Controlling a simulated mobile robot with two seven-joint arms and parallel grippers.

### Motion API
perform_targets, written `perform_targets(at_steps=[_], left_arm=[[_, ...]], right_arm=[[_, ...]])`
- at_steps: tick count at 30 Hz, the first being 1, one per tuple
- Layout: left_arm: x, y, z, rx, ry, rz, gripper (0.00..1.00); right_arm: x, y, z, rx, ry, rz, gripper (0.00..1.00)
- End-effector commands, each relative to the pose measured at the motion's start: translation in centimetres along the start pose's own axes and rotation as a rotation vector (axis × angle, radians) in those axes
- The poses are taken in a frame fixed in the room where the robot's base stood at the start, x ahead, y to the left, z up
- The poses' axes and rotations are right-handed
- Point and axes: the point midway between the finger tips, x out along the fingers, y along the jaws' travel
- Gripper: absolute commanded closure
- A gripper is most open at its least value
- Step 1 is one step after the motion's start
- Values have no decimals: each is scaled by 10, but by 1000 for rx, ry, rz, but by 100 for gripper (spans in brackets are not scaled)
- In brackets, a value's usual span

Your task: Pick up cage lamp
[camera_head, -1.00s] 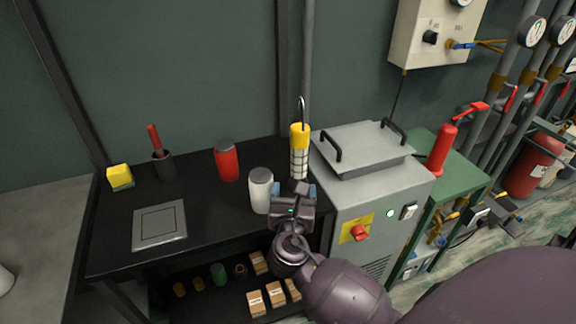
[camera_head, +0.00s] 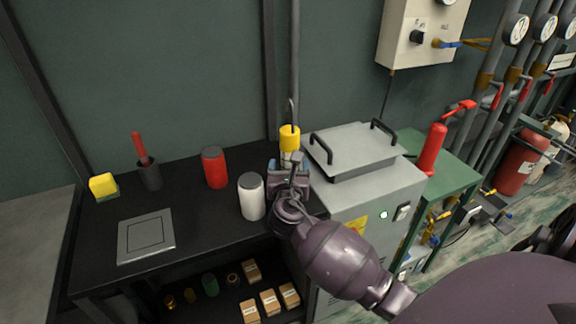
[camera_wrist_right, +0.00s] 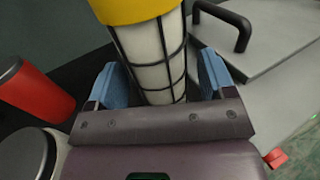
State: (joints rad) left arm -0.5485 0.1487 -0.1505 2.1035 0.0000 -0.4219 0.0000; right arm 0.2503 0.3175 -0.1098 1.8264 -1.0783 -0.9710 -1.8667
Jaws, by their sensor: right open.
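The cage lamp (camera_head: 289,138) stands upright at the right end of the black bench, with a yellow top, a hook above it and a dark wire cage round a white tube. My right gripper (camera_head: 289,168) is in front of it and hides its lower part. In the right wrist view the caged tube (camera_wrist_right: 155,55) stands between the two blue fingertips of the right gripper (camera_wrist_right: 160,82), which are open on either side of it. Whether a finger touches the cage cannot be told. My left gripper is not in view.
A white can (camera_head: 251,197) stands just left of my right gripper, and a red can (camera_head: 214,168) is further left. A grey machine (camera_head: 370,195) with black handles is close on the right. A square grey plate (camera_head: 146,236) lies on the bench.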

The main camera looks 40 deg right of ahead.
Motion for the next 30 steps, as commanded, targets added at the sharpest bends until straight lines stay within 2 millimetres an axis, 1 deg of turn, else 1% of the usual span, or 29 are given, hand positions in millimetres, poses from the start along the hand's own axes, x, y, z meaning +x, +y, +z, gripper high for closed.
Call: perform_targets(at_steps=[2, 7, 8, 9, 20, 26, 30], left_arm=[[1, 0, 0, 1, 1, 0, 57], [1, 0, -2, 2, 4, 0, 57], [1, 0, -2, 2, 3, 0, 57], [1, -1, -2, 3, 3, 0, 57], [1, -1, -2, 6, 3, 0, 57], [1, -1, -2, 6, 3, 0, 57], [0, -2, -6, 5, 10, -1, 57]], right_arm=[[4, 0, 0, 0, 0, 0, 24], [4, 0, 1, 1, -1, 0, 24], [4, 0, 1, 1, -1, 0, 26], [4, 0, 1, 1, -1, 0, 32], [4, 0, 0, 1, 0, 0, 87], [4, 0, 1, 2, -2, 0, 87], [4, 0, 8, 4, -4, 0, 87]])
